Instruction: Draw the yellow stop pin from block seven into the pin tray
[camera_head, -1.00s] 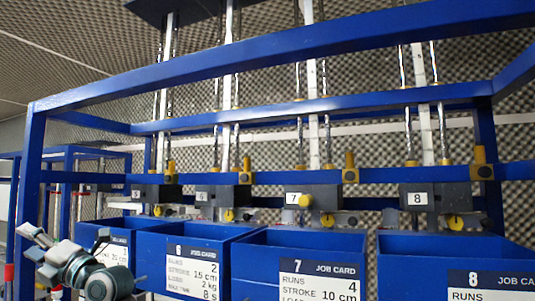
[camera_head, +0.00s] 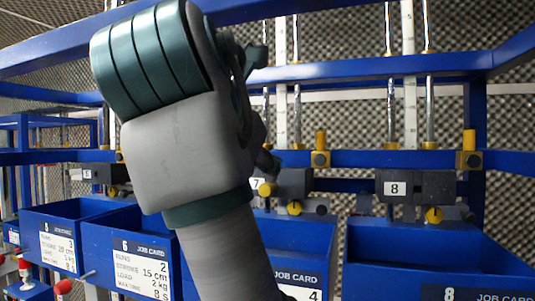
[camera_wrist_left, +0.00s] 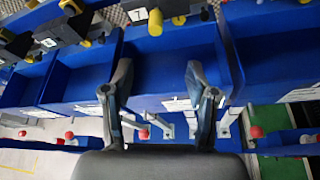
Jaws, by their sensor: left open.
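Block seven (camera_head: 295,184) hangs on the blue rail, its number plate partly behind my left arm in the head view. The yellow stop pin (camera_head: 266,189) sticks out from its front just right of the plate. In the left wrist view the pin (camera_wrist_left: 155,22) shows near the top, beyond my fingers. My left gripper (camera_wrist_left: 159,67) is open and empty, its fingers apart over the blue bin and short of the pin. In the head view my arm hides most of that gripper. I cannot make out the pin tray. My right gripper is not in view.
Block eight (camera_head: 415,187) hangs to the right, with a yellow disc below it. Blue bins with job cards stand below the blocks, including bin 6 (camera_head: 110,233) and bin 8 (camera_head: 425,245). Upright steel rods and the blue frame rise behind.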

